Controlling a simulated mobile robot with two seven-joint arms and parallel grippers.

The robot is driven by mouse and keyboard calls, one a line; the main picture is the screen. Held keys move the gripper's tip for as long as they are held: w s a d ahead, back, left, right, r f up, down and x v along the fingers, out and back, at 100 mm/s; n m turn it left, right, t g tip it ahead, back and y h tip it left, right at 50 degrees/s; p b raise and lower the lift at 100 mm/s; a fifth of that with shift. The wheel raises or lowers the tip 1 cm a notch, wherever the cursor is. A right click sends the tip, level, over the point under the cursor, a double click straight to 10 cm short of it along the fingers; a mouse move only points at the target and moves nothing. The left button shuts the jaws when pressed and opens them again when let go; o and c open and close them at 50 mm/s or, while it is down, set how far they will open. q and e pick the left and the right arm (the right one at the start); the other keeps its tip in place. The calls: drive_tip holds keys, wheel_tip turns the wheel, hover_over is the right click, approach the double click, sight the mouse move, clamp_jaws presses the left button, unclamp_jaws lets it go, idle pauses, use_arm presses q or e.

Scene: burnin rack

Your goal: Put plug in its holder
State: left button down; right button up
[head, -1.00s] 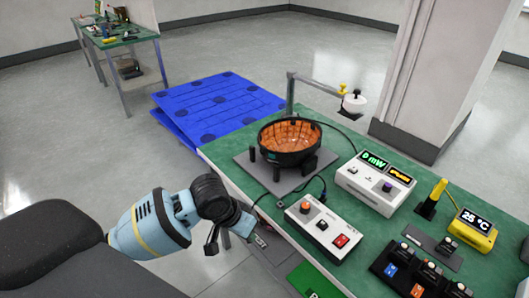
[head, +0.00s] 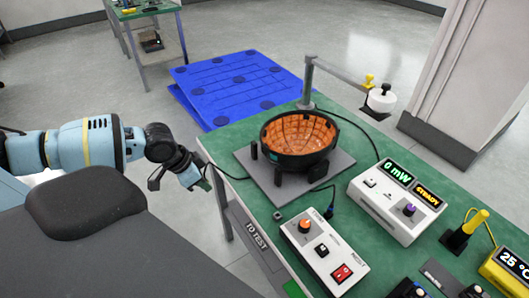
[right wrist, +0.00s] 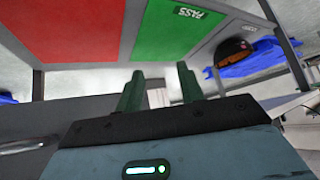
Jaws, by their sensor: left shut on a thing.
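My left gripper (head: 197,181) is just off the left edge of the green bench, level with the grey plate that carries the orange bowl. It is shut on a small dark thing, probably the plug, which the fingers mostly hide. A thin black cable (head: 228,176) runs from near the gripper onto the bench. A small grey square block (head: 278,215) sits at the bench's left edge, apart from the gripper; I cannot tell whether it is the holder. My right gripper (right wrist: 160,90) shows only in the right wrist view, with its two green fingers apart and nothing seen between them.
The orange-lined bowl (head: 298,135) stands on a grey plate (head: 328,168). A white switch box (head: 325,255), a meter (head: 397,205) and a yellow rod in a black stand (head: 465,232) stand to the right. A blue pallet (head: 235,85) lies on the floor behind.

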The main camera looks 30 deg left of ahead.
use_arm(q)
drive_tip(key=shift+w+d, duration=0.15)
drive_tip(key=shift+w, duration=0.15)
drive_tip(key=w+d, duration=0.2)
drive_tip(key=w, duration=0.1)
drive_tip(key=w+d, duration=0.1)
drive_tip(key=w, duration=0.3)
drive_tip(key=w+d, duration=0.2)
drive_tip(key=w, duration=0.2)
drive_tip(key=shift+d, duration=0.35)
drive_tip(key=shift+w+d, duration=0.1)
drive_tip(key=shift+w, duration=0.25)
use_arm(e)
drive_tip(key=shift+s+d+f, duration=0.1)
drive_tip(key=shift+s+f, duration=0.15)
drive_tip(key=shift+f, duration=0.05)
use_arm(q)
drive_tip(key=w, duration=0.1)
drive_tip(key=w+d, duration=0.2)
drive_tip(key=shift+w, duration=0.25)
drive_tip(key=shift+w+f, duration=0.1)
drive_tip(key=shift+w, duration=0.1)
drive_tip(key=shift+f, duration=0.15)
drive_tip(key=shift+s, duration=0.1)
use_arm(e)
drive_tip(key=shift+w+r, duration=0.1)
use_arm(q)
drive_tip(key=shift+f, duration=0.2)
